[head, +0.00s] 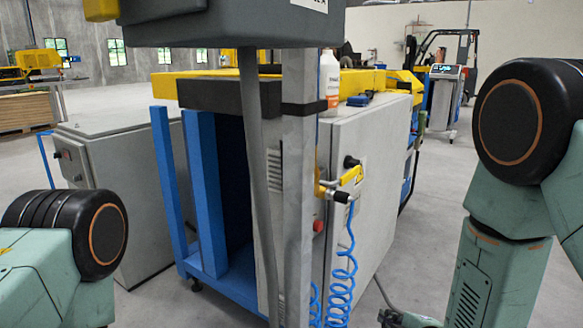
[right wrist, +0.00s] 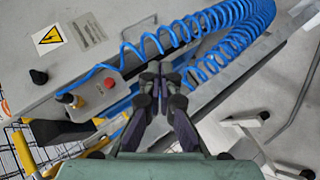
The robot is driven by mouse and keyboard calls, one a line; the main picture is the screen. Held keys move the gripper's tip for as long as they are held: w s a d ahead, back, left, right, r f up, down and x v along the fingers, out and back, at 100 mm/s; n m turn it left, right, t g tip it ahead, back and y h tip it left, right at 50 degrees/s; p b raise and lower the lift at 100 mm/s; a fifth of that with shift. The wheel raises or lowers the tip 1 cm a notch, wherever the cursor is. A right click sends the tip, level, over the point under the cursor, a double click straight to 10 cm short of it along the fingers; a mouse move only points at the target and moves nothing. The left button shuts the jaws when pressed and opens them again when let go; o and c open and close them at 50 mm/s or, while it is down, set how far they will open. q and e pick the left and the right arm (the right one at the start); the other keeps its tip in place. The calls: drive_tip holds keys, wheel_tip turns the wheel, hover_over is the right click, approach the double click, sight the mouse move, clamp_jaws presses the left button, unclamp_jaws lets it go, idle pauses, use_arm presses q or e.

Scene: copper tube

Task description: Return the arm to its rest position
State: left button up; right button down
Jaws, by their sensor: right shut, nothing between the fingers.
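My right gripper (right wrist: 156,78) is shut and empty in the right wrist view, its fingertips together in front of a grey cabinet with a coiled blue hose. In the head view my right arm comes down at the right, and a dark part of the right gripper (head: 390,318) shows at the bottom edge. My left arm shows at the lower left of the head view, but its gripper is out of view. I cannot make out a copper tube in either view.
The grey cabinet (head: 362,190) stands ahead on a blue frame (head: 203,190), with a coiled blue hose (head: 343,280) hanging in front. The hose (right wrist: 195,30) passes close behind the right fingertips. A post (head: 298,190) blocks the middle. Floor at the right is partly clear.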

drive_tip(key=s+d+f+m+g, duration=0.1)
drive_tip(key=s+f+m+g, duration=0.3)
drive_tip(key=s, duration=0.7)
drive_tip(key=s+d+f+m+g+h+p, duration=0.1)
drive_tip(key=s+f+m+g, duration=0.3)
drive_tip(key=s, duration=0.7)
drive_tip(key=s+d+f+m+g, duration=0.2)
drive_tip(key=s+f+m+g, duration=0.1)
drive_tip(key=s+f+m, duration=0.5)
drive_tip(key=s+f, duration=0.1)
drive_tip(key=s, duration=0.2)
drive_tip(key=shift+g+h, duration=0.4)
drive_tip(key=shift+d+r, duration=0.1)
